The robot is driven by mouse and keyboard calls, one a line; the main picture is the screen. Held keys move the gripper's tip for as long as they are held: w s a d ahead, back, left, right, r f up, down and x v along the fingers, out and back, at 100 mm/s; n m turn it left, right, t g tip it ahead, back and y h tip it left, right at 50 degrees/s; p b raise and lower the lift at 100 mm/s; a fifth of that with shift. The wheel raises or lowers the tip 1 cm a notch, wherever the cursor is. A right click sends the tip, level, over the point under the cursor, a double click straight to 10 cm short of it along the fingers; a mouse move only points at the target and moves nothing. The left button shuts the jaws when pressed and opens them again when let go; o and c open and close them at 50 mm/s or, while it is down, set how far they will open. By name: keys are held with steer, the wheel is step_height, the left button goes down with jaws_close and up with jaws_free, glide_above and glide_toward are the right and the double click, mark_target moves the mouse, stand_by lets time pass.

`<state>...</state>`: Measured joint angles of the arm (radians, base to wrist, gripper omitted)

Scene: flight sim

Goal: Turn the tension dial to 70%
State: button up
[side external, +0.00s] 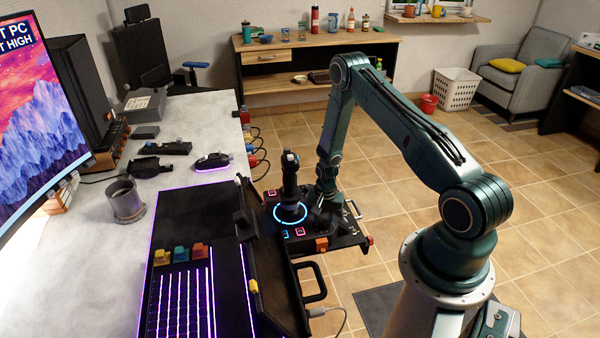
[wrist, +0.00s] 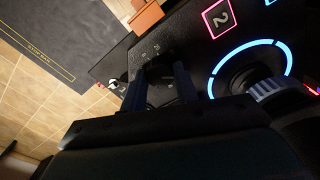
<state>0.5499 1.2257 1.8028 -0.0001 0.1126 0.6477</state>
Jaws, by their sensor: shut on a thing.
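My gripper (side external: 325,216) reaches down onto the right side of the black joystick panel (side external: 346,239). In the wrist view, my gripper (wrist: 160,84) has a finger on each side of a dark knob, which I take to be the tension dial (wrist: 160,74), and is shut on it. Small pale marks lie on the panel just beyond the knob, too small to read. The dial's pointer and setting cannot be made out. In the side view the dial is hidden by my gripper.
The joystick (side external: 290,178) stands upright in a blue lit ring (wrist: 284,57), close beside my gripper. A pink-lit "2" button (wrist: 219,18) and an orange block (wrist: 147,17) are near. A throttle panel (side external: 190,215) lies left. Open tiled floor is to the right.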

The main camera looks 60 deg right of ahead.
mark_target(323, 221)
steer(key=shift+m, duration=0.4)
steer(key=o, duration=1)
steer(key=shift+r, duration=0.1)
steer(key=shift+r, duration=6.85)
steer(key=shift+r, duration=0.1)
